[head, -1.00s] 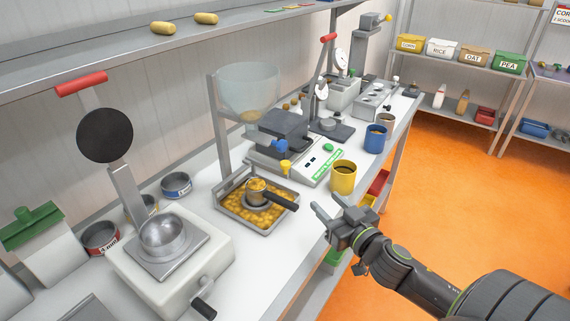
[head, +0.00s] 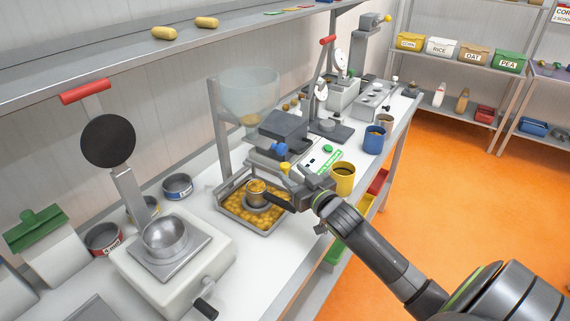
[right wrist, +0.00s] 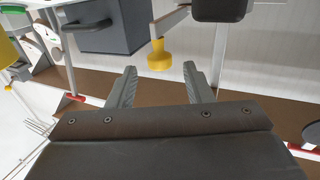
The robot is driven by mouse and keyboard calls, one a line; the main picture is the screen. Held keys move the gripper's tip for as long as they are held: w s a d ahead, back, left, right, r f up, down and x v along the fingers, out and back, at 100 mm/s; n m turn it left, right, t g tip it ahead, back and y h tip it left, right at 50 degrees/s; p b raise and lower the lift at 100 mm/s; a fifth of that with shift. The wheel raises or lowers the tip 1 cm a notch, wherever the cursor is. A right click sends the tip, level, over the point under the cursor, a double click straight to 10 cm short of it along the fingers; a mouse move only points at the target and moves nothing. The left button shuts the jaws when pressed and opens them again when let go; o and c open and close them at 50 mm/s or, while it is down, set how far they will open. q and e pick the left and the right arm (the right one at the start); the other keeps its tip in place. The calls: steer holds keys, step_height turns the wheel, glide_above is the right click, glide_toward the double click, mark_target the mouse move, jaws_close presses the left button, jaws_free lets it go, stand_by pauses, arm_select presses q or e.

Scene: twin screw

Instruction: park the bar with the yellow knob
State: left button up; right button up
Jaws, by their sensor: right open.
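The yellow knob (head: 285,168) hangs at the end of a bar at the front of the dark-topped machine, just above the tray of yellow pieces. In the right wrist view the yellow knob (right wrist: 158,56) lies ahead of the fingertips, roughly between their lines, on a pale grey bar (right wrist: 170,20). My right gripper (head: 294,184) is close to the knob, near the black handle of the cup in the tray. Its open fingers (right wrist: 158,78) hold nothing. The bar is mostly hidden in the head view. My left gripper is out of view.
A blue knob (head: 280,148) sits just behind the yellow one. The tray (head: 222,190) holds a metal cup with a black handle (head: 278,202). A yellow mug (head: 344,178) stands close on the right. A press (head: 165,238) stands front left.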

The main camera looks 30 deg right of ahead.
mark_target(288, 168)
steer(key=shift+w, duration=2.3)
jaws_close()
